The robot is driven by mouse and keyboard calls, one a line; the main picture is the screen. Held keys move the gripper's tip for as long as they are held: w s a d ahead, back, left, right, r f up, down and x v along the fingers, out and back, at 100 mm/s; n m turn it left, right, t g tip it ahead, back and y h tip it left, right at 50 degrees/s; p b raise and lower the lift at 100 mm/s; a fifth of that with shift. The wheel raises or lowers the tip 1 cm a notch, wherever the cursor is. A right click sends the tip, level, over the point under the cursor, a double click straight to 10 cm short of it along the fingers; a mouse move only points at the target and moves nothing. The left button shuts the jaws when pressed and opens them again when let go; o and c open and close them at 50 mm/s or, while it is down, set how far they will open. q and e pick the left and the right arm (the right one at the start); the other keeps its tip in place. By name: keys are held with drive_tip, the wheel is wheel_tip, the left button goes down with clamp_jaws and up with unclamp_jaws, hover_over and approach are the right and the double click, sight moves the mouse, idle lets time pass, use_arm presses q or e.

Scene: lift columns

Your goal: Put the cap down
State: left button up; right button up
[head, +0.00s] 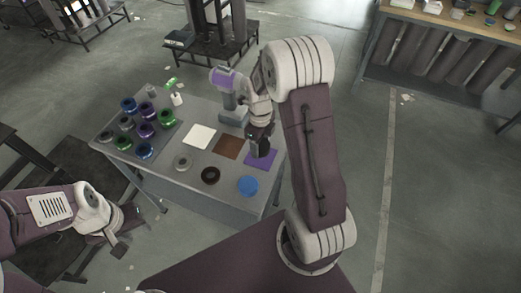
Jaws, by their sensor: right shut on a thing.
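My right gripper (260,147) points down over the purple square (261,160) on the grey table. It is shut on a small dark thing, likely the cap, mostly hidden by the fingers; I cannot tell whether it touches the square. A brown square (227,146) and a white square (199,135) lie to the left. In front are a grey ring-shaped piece (182,163), a black ring-shaped piece (210,175) and a blue disc (248,186). My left gripper (129,234) looks open and empty, off the table's left front side.
A tray (172,144) on the table's left holds several blue, green, purple and grey round pieces. A purple-topped device (228,88) stands at the table's back. A small white bottle (177,99) and a green item (171,83) are near the back edge.

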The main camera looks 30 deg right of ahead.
sight(261, 146)
drive_tip(key=shift+w+d, duration=0.15)
wheel_tip(261, 146, down, 3)
drive_tip(key=shift+f, duration=0.6)
drive_tip(key=shift+f, duration=0.1)
drive_tip(key=o, duration=1.6)
drive_tip(key=shift+c, duration=0.2)
